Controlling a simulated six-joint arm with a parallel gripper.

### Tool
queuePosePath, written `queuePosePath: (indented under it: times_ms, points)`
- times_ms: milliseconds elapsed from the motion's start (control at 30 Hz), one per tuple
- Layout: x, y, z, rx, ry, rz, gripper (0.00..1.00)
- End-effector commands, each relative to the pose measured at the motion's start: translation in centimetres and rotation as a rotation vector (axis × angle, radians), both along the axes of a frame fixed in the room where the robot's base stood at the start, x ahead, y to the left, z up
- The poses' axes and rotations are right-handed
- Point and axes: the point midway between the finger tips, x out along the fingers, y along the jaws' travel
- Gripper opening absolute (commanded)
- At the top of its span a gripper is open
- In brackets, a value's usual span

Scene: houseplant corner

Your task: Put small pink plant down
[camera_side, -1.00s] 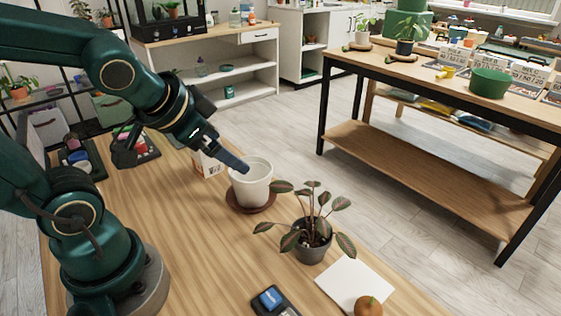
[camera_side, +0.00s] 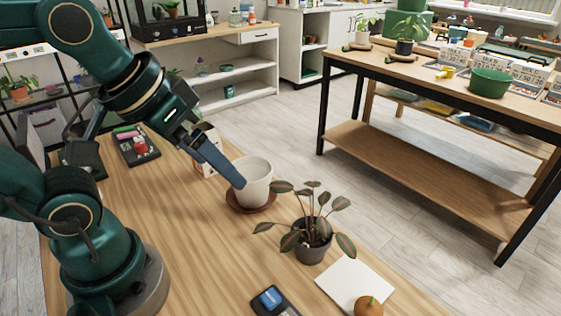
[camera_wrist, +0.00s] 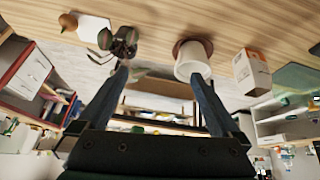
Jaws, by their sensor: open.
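A small plant with dark, pink-veined leaves (camera_side: 311,211) stands upright in a dark grey pot (camera_side: 311,247) on the wooden table. It also shows in the wrist view (camera_wrist: 123,42), past the left finger's tip. My gripper (camera_side: 238,182) is open, its blue-grey fingers spread wide with nothing between them in the wrist view (camera_wrist: 160,76). In the side view the fingers overlap the white pot (camera_side: 257,172), left of the plant; whether they touch it I cannot tell. The far finger is mostly hidden there.
The white pot stands on a brown saucer (camera_side: 240,205). A carton (camera_side: 205,165) is behind my fingers. White paper (camera_side: 345,284), a round brown-orange object (camera_side: 368,306) and a dark tray with a blue item (camera_side: 272,300) lie at the front.

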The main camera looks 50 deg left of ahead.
Motion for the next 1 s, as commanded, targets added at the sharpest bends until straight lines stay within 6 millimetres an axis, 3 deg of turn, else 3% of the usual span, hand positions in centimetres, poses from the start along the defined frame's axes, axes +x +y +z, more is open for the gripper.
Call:
queuePosePath:
  times_ms: [200,367,567,700,1000]
  points:
    - [3.9,-1.2,1.4,-0.052,0.085,0.056,1.0]
    - [7.1,-2.7,0.9,-0.074,0.17,0.083,1.0]
    - [10.6,-5.0,-1.8,-0.074,0.287,0.096,1.0]
    - [12.1,-6.8,-4.7,-0.057,0.372,0.087,1.0]
    - [12.2,-8.7,-9.6,-0.009,0.497,0.044,1.0]
